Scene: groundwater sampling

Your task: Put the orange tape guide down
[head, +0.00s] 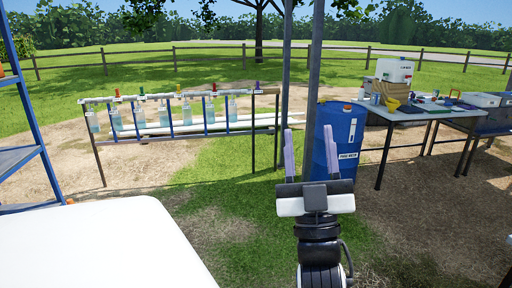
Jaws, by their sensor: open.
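My gripper (310,132) is in the lower middle of the head view, its two pale purple fingers pointing up and spread apart. Nothing shows between the fingers. I cannot make out the orange tape guide for sure. A small orange-yellow loop-shaped item (455,93) stands on the table at the right, too small to identify. My gripper is well apart from that table, in front of a grey post.
A blue drum (345,128) stands just right of the post. A cluttered table (462,115) is at the right. A rack (190,137) of hanging bottles stands at the left, near a blue shelf frame (38,130). Open grass (215,185) lies between.

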